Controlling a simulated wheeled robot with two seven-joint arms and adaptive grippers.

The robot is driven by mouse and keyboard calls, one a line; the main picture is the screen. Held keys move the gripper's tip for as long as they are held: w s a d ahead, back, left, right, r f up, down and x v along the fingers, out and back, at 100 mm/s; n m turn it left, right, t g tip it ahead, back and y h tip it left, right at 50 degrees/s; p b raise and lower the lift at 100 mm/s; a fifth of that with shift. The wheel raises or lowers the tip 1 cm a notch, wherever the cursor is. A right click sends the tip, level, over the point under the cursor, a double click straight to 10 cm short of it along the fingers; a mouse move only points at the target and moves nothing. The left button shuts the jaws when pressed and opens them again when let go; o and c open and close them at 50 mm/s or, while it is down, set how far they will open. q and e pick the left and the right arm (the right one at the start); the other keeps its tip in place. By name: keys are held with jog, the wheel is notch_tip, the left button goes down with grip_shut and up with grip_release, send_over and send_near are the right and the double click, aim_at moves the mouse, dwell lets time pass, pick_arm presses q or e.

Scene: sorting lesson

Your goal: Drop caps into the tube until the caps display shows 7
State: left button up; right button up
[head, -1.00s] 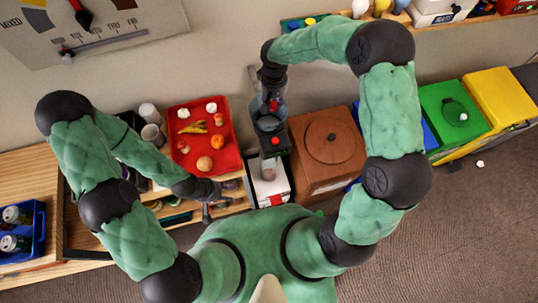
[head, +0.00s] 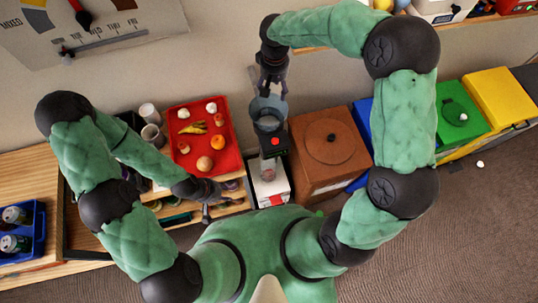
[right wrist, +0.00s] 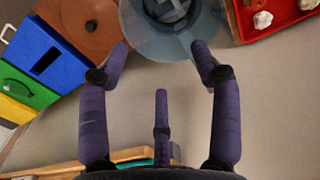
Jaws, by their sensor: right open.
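A small black display (head: 275,142) with a red figure sits on the tube's front; the figure is too small to read. My right gripper (head: 270,90) is open above the funnel, and the right wrist view shows its spread fingers (right wrist: 159,48) empty. My left gripper (head: 208,212) is low beside the shelf; its fingers are too small to judge. I cannot make out any loose cap.
A red tray (head: 183,160) with food pieces lies left of the tube, beside pale cups (head: 148,113). A brown lidded box (head: 345,175) stands close on the right, then blue, green (head: 470,138) and yellow (head: 503,95) bins. A blue crate of cans (head: 38,243) is far left.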

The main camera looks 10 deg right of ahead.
jog(key=shift+r, duration=2.15)
jog(key=shift+f, duration=0.1)
